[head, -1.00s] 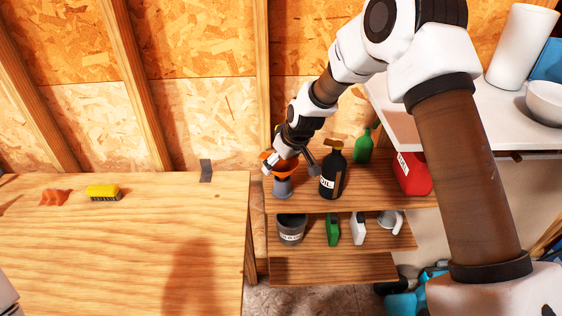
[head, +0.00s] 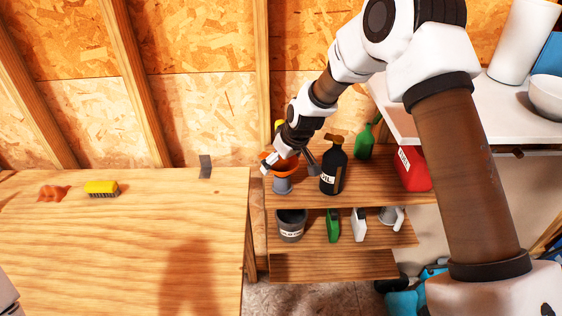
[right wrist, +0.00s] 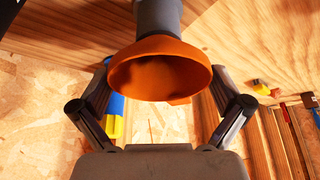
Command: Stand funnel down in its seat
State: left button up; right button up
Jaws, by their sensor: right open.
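The orange funnel (head: 285,168) is wide end up on the grey seat (head: 282,185) at the left end of the top shelf. In the right wrist view the funnel (right wrist: 160,72) shows its orange bowl, with the grey seat (right wrist: 158,16) beyond it. The spout is hidden, so I cannot tell how deep it sits. My right gripper (head: 283,163) is at the funnel. In the right wrist view its open fingers (right wrist: 160,80) lie on either side of the bowl, with gaps visible. My left gripper is out of view.
A black oil bottle (head: 332,172) stands close right of the gripper, with a green bottle (head: 364,143) and red can (head: 411,170) beyond. A grey bucket (head: 291,224) is on the shelf below. The workbench (head: 120,250) at left holds a yellow brush (head: 102,188).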

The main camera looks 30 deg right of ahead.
jog(key=shift+r, duration=0.15)
jog(key=v, duration=1.1)
jog(key=shift+s+r, duration=0.2)
jog(key=shift+r, duration=0.1)
